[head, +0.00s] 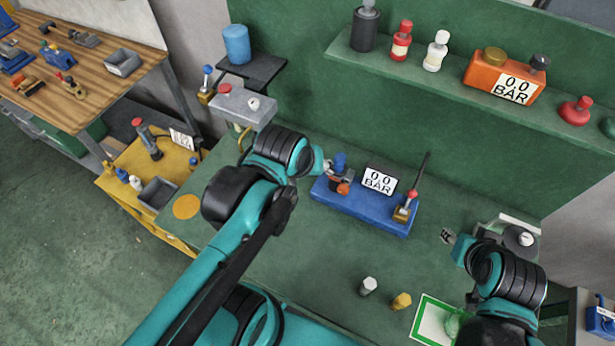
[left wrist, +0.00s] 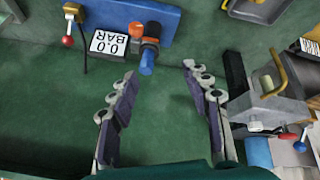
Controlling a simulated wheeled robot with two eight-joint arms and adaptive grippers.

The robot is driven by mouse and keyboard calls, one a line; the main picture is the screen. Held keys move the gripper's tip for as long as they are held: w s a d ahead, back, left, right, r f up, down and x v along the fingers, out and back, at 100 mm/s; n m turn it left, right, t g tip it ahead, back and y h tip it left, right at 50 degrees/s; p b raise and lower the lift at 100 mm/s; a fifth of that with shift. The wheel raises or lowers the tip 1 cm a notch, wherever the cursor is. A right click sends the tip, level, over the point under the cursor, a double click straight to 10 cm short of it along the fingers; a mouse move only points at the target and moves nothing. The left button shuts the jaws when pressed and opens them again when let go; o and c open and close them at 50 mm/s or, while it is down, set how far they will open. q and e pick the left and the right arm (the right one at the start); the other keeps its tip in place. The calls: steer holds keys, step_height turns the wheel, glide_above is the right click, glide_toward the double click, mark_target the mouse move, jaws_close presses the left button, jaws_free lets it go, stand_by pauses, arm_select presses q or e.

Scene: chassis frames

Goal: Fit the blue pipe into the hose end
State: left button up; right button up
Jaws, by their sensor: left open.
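The blue pipe (head: 339,160) stands up at the left end of a blue base (head: 372,217). It also shows in the left wrist view (left wrist: 147,62), with a dark collar (left wrist: 151,40) around it and an orange part (left wrist: 137,29) beside it. I cannot tell whether the collar is the hose end, or how deep the pipe sits. My left gripper (left wrist: 160,74) is open and empty, its fingers pointing towards the pipe. In the head view my left wrist partly hides this area. My right gripper (head: 447,236) hangs right of the base, its finger gap unclear.
The base carries a 0.0 BAR gauge (head: 380,181) and a red-knobbed lever (head: 411,195). A grey box with a red button (head: 243,106) stands behind on the left. A white piece (head: 368,286) and a yellow piece (head: 401,301) stand near the front. The bench between is clear.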

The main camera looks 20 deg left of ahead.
arm_select(q)
steer(key=m, duration=0.1)
steer(key=s+f+m, duration=0.1)
steer(key=m, duration=0.1)
steer(key=s+m+t, duration=0.1)
steer(key=shift+s+a+f, duration=0.15)
steer(key=shift+f, duration=0.1)
step_height(320, 180, down, 13)
steer(key=b, duration=1.3)
stand_by(0.8)
